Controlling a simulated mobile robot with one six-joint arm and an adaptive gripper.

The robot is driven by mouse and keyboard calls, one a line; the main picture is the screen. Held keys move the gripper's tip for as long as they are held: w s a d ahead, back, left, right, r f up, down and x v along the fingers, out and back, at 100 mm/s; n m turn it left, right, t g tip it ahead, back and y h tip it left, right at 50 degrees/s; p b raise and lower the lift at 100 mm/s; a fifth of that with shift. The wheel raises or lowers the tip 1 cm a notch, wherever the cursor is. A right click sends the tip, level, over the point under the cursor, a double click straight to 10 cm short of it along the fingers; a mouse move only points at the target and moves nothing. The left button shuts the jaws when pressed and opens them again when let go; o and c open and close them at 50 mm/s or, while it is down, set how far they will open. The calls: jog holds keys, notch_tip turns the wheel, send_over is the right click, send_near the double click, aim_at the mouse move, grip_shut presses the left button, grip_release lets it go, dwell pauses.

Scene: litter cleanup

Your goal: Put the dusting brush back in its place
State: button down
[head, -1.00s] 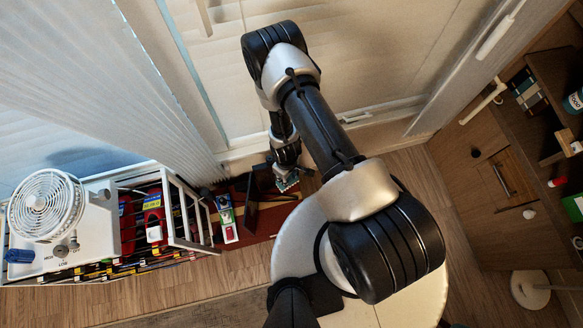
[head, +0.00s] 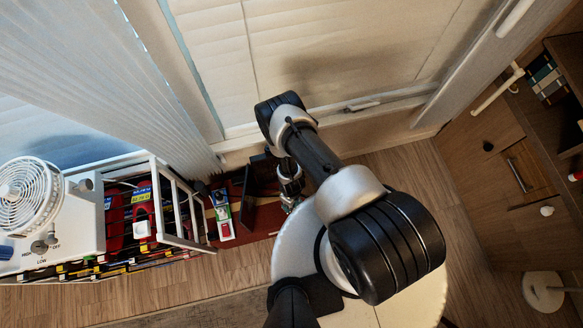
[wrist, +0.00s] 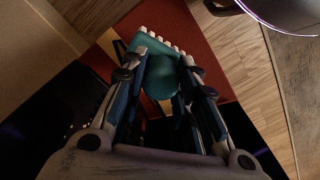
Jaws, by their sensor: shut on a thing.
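The dusting brush (wrist: 160,78) shows in the wrist view as a teal body with a row of pale bristles along its far edge. My gripper (wrist: 165,68) is shut on it, with one finger on each side. In the head view my gripper (head: 290,203) hangs low near the floor, just right of a dark upright panel. The brush is mostly hidden there by my arm. I cannot tell which spot is the brush's place.
A dark red mat (head: 262,222) lies on the wood floor. A white rack (head: 178,205) with a fan (head: 28,195) is at left. A wooden cabinet (head: 510,180) is at right.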

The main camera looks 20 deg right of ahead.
jog(key=shift+f+b, duration=1.1)
jog(key=shift+f, duration=1.9)
jog(key=shift+f, duration=0.2)
jog(key=c, duration=1.2)
grip_release()
jog(key=shift+c, duration=0.2)
jog(key=shift+r, duration=0.15)
notch_tip(320, 180, up, 12)
jog(key=p, duration=0.5)
jog(key=shift+r, duration=0.1)
jog(key=s+d+p, duration=0.2)
jog(key=s, duration=0.7)
jog(key=shift+s, duration=0.4)
